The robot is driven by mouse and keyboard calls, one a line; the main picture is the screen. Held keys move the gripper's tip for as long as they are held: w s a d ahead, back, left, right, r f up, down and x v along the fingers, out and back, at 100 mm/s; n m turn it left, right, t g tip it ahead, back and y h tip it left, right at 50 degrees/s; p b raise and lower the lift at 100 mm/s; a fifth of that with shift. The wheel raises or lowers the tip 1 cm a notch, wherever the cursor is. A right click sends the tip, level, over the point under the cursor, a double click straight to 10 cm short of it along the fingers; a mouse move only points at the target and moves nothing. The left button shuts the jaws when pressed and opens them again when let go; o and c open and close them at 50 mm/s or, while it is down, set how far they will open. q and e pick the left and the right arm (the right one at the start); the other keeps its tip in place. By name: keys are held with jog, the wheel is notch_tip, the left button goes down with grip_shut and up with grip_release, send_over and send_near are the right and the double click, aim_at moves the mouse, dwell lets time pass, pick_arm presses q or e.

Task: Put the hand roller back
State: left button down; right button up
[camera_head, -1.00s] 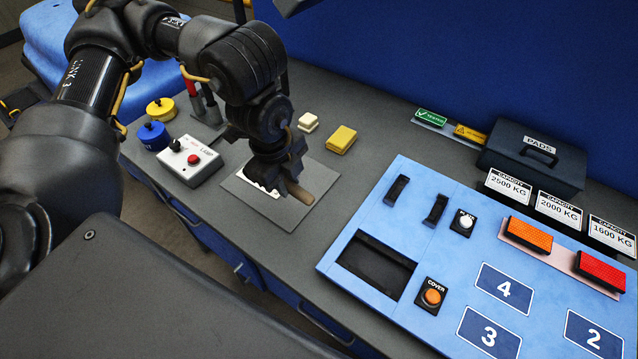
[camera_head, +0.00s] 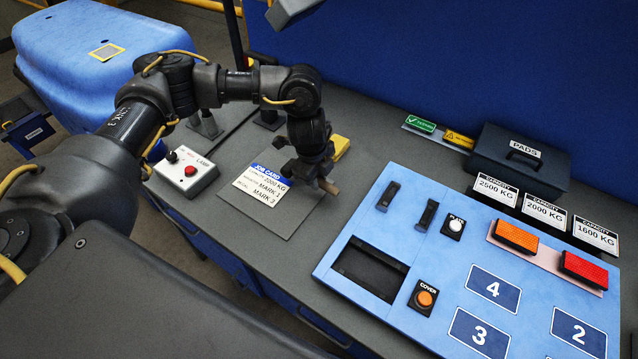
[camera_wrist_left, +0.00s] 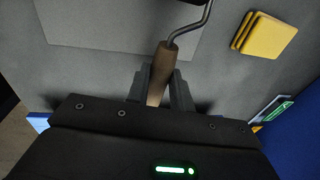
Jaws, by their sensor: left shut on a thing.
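The hand roller shows in the left wrist view as a brown wooden handle (camera_wrist_left: 159,75) with a bent grey metal rod (camera_wrist_left: 192,25). Its roller end is cut off at the top of that view. In the head view only the brown handle end (camera_head: 328,186) shows below my gripper. My left gripper (camera_head: 312,176) is shut on the handle, and both fingers also show around it in the left wrist view (camera_wrist_left: 159,88). It is over the right edge of the grey mat (camera_head: 285,222), which bears the job card (camera_head: 262,188). My right gripper is not in view.
A white lamp box (camera_head: 186,176) stands left of the mat. Yellow pads (camera_head: 340,146) lie behind my gripper. A blue panel (camera_head: 400,235) with switches and an open recess (camera_head: 370,268) is at right. A dark PADS box (camera_head: 515,162) stands behind it.

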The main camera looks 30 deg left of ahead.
pick_arm(q)
jog(key=shift+w+f+p, duration=0.2)
jog(key=shift+f+p, duration=0.2)
jog(key=shift+f, duration=0.1)
notch_tip(320, 180, down, 2)
jog(key=shift+f+p, duration=0.1)
jog(key=shift+p, duration=0.4)
jog(key=shift+f, duration=0.25)
jog(key=shift+f, duration=0.2)
jog(key=c, duration=1.2)
grip_release()
jog(key=shift+c, duration=0.2)
jog(key=shift+r, duration=0.1)
